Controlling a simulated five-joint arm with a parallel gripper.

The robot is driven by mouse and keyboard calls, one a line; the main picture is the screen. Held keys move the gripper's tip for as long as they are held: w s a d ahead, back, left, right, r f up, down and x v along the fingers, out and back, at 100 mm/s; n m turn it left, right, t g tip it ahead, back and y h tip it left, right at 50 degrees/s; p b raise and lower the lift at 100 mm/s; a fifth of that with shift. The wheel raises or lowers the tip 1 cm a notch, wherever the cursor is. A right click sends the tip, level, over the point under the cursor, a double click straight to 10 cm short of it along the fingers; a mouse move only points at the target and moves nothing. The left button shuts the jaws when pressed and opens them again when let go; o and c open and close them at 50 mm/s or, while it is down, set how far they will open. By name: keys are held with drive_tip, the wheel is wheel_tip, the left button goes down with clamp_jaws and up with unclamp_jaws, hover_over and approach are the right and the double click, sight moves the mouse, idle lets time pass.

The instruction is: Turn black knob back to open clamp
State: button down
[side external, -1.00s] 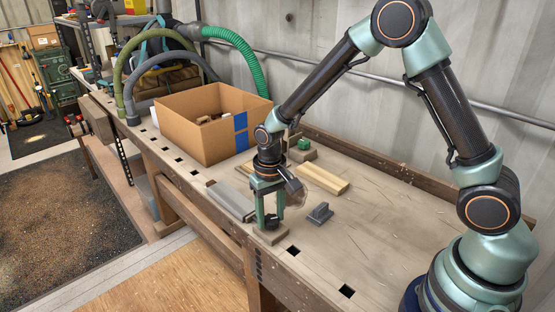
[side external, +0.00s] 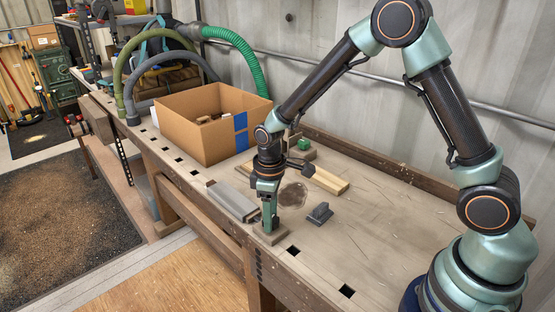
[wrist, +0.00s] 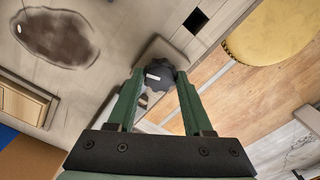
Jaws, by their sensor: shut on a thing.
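The black knob (wrist: 160,78) has a pale mark on it and sits between my fingertips in the wrist view. My gripper (wrist: 160,82) is shut on it, one green finger on each side. In the side view my gripper (side external: 269,228) points straight down at the bench's front edge, and its finger hides most of the knob. A small brown block (side external: 280,236) lies under the gripper there. I cannot tell how far the clamp is open.
A cardboard box (side external: 182,134) with blue tape stands behind my gripper. Grey bars (side external: 233,203) lie just left, a dark grey block (side external: 319,213) to the right. Light wood strips (side external: 329,180) and a green item (side external: 304,144) lie further back. The bench's right part is mostly clear.

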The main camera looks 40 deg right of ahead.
drive_tip(key=n, duration=1.3)
drive_tip(key=shift+n, duration=0.4)
idle(0.3)
drive_tip(key=shift+c, duration=1.5)
unclamp_jaws()
wheel_tip(320, 180, up, 12)
drive_tip(key=shift+r, duration=0.1)
